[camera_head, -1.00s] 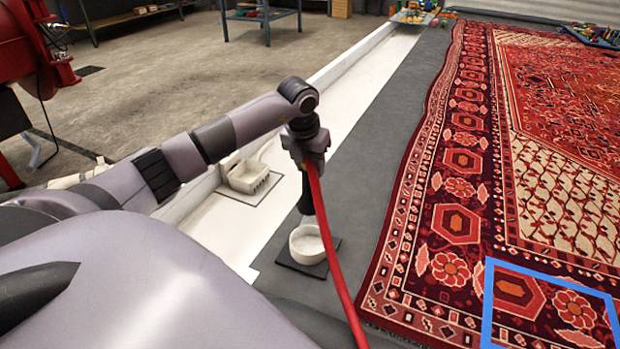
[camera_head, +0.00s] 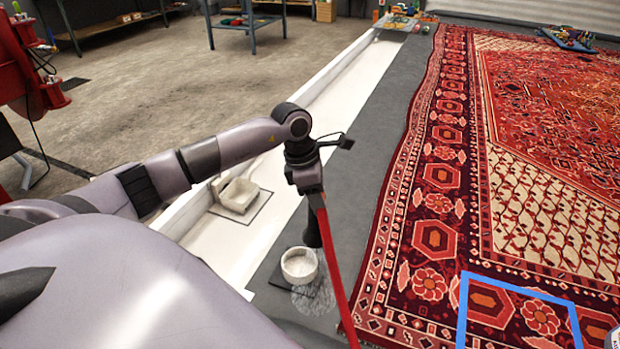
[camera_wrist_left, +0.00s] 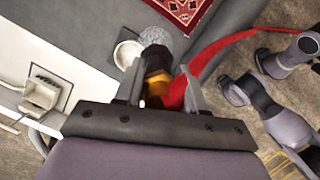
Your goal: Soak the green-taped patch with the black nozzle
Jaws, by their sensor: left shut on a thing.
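My left gripper (camera_head: 315,200) is shut on the black nozzle (camera_head: 312,235), which has a red hose (camera_head: 333,280) trailing toward the bottom of the head view. The nozzle points down and appears just above and slightly right of a round white cup (camera_head: 299,265). In the left wrist view the nozzle (camera_wrist_left: 156,62) sits between the fingers (camera_wrist_left: 163,88), with the cup (camera_wrist_left: 127,54) beside its tip. A pale speckled patch (camera_wrist_left: 178,40) shows by the tip, like spray or wet floor. No green tape is visible.
A blue-taped patch (camera_head: 463,315) lies on the red patterned rug (camera_head: 440,180). A red machine (camera_head: 25,60) is at far left.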

